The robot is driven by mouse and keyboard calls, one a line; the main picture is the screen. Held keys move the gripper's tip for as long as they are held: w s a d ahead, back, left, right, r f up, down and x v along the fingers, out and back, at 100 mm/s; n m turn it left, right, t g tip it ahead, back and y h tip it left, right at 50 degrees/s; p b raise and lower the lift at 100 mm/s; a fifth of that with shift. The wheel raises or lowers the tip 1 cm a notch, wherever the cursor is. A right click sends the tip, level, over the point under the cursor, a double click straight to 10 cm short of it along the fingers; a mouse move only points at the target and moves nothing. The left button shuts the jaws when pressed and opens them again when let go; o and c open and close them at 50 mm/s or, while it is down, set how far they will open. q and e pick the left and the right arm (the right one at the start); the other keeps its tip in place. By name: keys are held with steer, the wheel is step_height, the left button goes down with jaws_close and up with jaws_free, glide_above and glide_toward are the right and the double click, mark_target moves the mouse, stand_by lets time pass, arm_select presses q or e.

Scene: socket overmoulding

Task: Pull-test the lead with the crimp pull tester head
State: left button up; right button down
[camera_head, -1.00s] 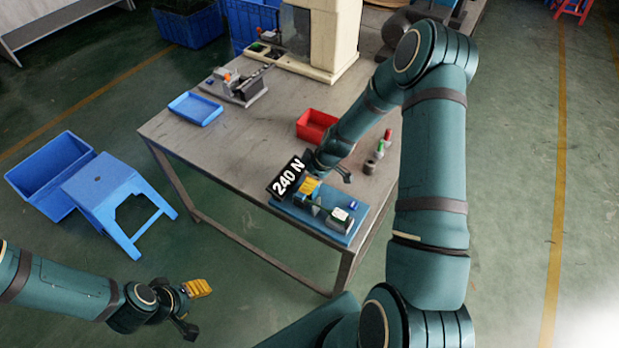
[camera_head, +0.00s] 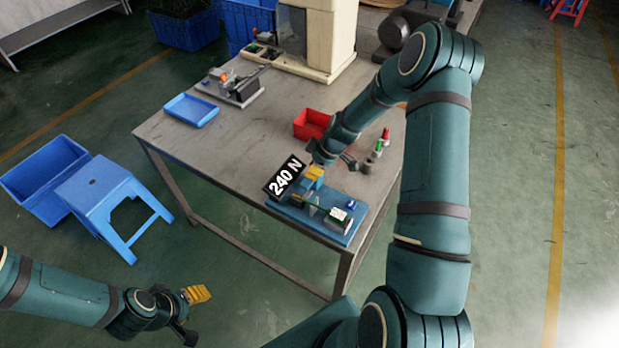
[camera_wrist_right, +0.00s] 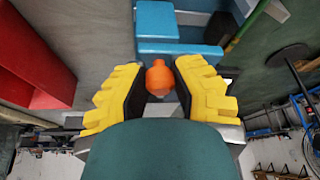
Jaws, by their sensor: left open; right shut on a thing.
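My right gripper (camera_head: 317,173) is at the far side of the tester. In the right wrist view its yellow fingers (camera_wrist_right: 160,88) are shut on an orange knob (camera_wrist_right: 166,80), close to a blue block (camera_wrist_right: 168,28). My left gripper (camera_head: 196,314) is open and empty, away from the table at lower left.
A red bin (camera_head: 311,124) stands behind my right gripper, with small bottles (camera_head: 381,142) to its right. A blue tray (camera_head: 191,110), a grey fixture (camera_head: 235,88) and a large machine (camera_head: 320,35) stand farther back. A blue stool (camera_head: 103,199) is left of the table.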

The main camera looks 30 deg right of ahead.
steer(key=shift+w+d, duration=0.1)
steer(key=c, duration=1)
jaws_free()
steer(key=shift+d, duration=0.1)
steer(key=shift+c, duration=0.2)
steer(key=shift+o, duration=1.4)
steer(key=shift+w, duration=0.1)
steer(key=v, duration=1.2)
